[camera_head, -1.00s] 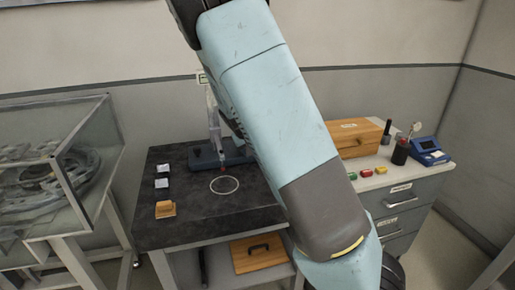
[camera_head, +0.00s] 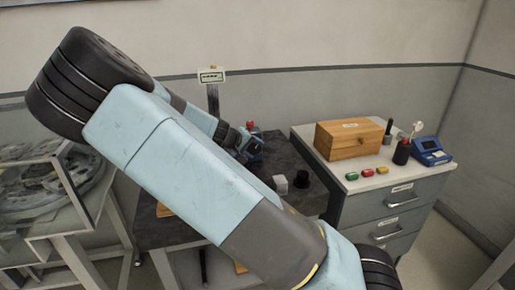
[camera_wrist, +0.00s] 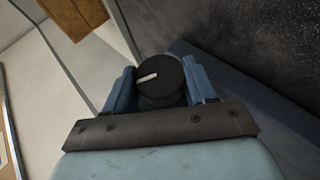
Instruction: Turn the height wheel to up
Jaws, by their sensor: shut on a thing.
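The height wheel shows in the wrist view as a round black knob (camera_wrist: 158,82) with a white pointer line on its face. The line lies nearly level, its right end slightly higher. My gripper (camera_wrist: 160,88) has one blue finger on each side of the knob and is shut on it. In the head view my gripper (camera_head: 250,146) is at the far side of the black table, below and right of a post with a small display (camera_head: 211,76). The wheel cannot be made out there. No "up" mark is readable.
The black table (camera_head: 312,206) bears a grey block (camera_head: 280,184) and a black cylinder (camera_head: 301,180). A red part (camera_head: 252,126) shows just behind my gripper. To the right, a grey cabinet (camera_head: 395,216) carries a wooden box (camera_head: 349,139) and a blue device (camera_head: 431,151). My arm hides much of the table.

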